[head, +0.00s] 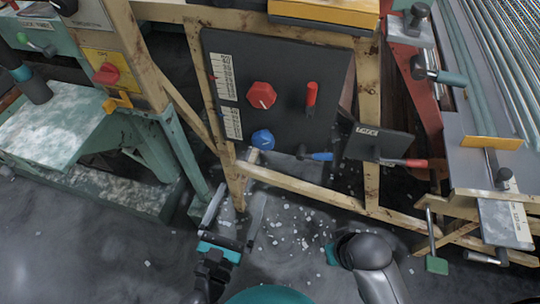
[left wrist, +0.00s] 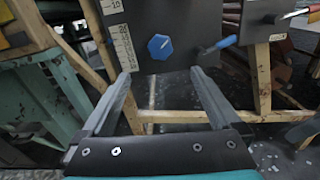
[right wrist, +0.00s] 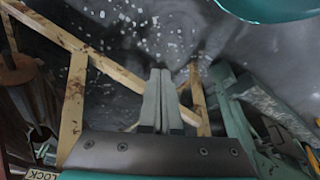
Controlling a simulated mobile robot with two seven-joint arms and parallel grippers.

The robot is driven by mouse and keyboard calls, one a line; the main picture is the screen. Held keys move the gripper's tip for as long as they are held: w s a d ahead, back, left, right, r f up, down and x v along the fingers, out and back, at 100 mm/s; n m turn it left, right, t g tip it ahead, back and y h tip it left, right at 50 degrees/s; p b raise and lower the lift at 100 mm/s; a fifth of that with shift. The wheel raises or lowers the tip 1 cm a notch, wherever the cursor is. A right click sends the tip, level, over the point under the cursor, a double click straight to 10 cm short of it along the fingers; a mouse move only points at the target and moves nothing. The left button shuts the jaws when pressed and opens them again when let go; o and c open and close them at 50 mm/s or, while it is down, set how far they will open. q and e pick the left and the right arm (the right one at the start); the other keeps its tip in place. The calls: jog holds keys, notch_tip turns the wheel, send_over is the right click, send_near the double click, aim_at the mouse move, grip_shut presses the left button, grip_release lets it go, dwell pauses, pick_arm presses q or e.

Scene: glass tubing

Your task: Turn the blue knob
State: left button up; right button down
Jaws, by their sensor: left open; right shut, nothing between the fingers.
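The blue knob (head: 263,139) is a faceted knob with a white pointer line, low on a dark upright panel (head: 222,49). In the left wrist view the blue knob (left wrist: 160,47) lies ahead, between and beyond the fingertips. My left gripper (head: 234,192) is open and empty, below and a little left of the knob, not touching it. Its two fingers also show in the left wrist view (left wrist: 160,75). My right gripper (right wrist: 159,72) is shut and empty in the right wrist view, over the floor and wooden frame. In the head view its fingers are hidden behind my right arm.
On the panel are a red knob (head: 261,95), a red-handled lever (head: 311,94) and a blue-handled lever (head: 321,156) right of the blue knob. A wooden frame (head: 310,192) surrounds the panel. A green table (head: 60,125) stands left; a tube rack (head: 500,60) stands right.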

pick_arm(q)
jog(key=b, duration=0.2)
send_near(262, 143)
jog(key=shift+n, duration=0.4)
jog(key=x, duration=0.8)
jog(key=shift+w, duration=0.15)
jog(key=shift+w+d, duration=0.15)
jog(key=shift+w, duration=0.35)
pick_arm(e)
jog(key=shift+t, duration=0.3)
jog(key=shift+w+r, duration=0.15)
jog(key=shift+r, duration=1)
jog(key=shift+w+r, duration=0.1)
jog(key=shift+r, duration=1.05)
pick_arm(q)
jog(key=shift+c, duration=0.4)
jog(key=c, duration=1.3)
